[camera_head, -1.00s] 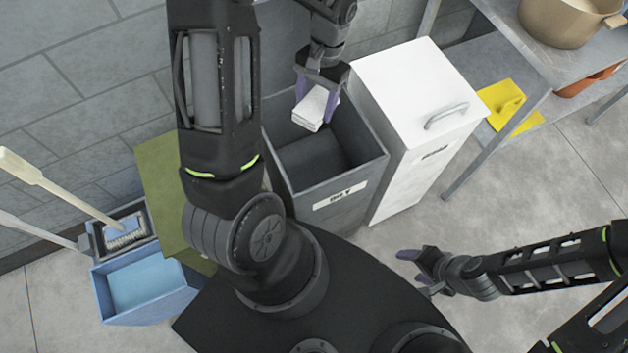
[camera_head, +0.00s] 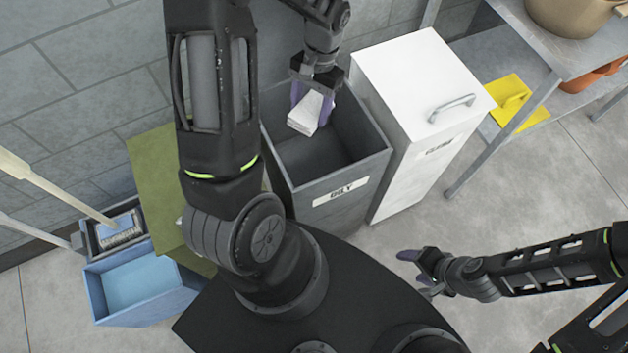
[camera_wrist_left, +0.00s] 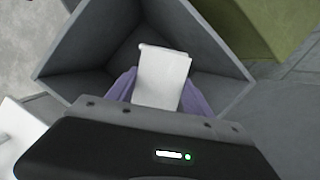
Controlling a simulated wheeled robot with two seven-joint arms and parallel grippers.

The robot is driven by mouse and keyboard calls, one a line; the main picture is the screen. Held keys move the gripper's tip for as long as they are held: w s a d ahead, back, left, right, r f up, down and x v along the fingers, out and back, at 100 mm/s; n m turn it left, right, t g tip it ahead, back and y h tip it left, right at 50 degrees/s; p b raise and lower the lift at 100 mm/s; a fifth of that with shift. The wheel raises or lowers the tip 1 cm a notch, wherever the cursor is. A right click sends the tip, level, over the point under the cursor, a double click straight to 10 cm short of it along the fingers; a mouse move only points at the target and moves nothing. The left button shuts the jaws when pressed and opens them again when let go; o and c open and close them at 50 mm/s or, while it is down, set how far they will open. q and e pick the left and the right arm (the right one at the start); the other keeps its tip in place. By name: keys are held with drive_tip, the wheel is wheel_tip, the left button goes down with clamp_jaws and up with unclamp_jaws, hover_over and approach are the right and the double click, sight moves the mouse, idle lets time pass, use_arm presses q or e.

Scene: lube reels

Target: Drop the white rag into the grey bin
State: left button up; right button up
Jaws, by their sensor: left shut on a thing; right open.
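The white rag (camera_head: 305,115) is folded and held between the purple fingertips of my left gripper (camera_head: 313,98). My left gripper is shut on it and points down over the open top of the grey bin (camera_head: 345,190). In the left wrist view the rag (camera_wrist_left: 160,78) shows between the fingers, with the walls of the grey bin (camera_wrist_left: 90,50) around it. I cannot tell exactly how far it is below the rim. The bin has a white label on its front. My right gripper (camera_head: 412,270) is open and empty at the lower right, away from the bin.
A white lidded bin (camera_head: 420,90) with a handle stands right of the grey bin. An olive-green box (camera_head: 150,170) and a blue mop bucket (camera_head: 140,290) stand left. A metal shelf with a pot (camera_head: 570,15) and a yellow item (camera_head: 515,98) is at upper right.

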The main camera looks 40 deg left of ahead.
use_arm(q)
drive_tip(key=shift+f, duration=0.55)
drive_tip(key=o, duration=1.4)
drive_tip(key=v, duration=0.8)
drive_tip(key=shift+b, duration=0.35)
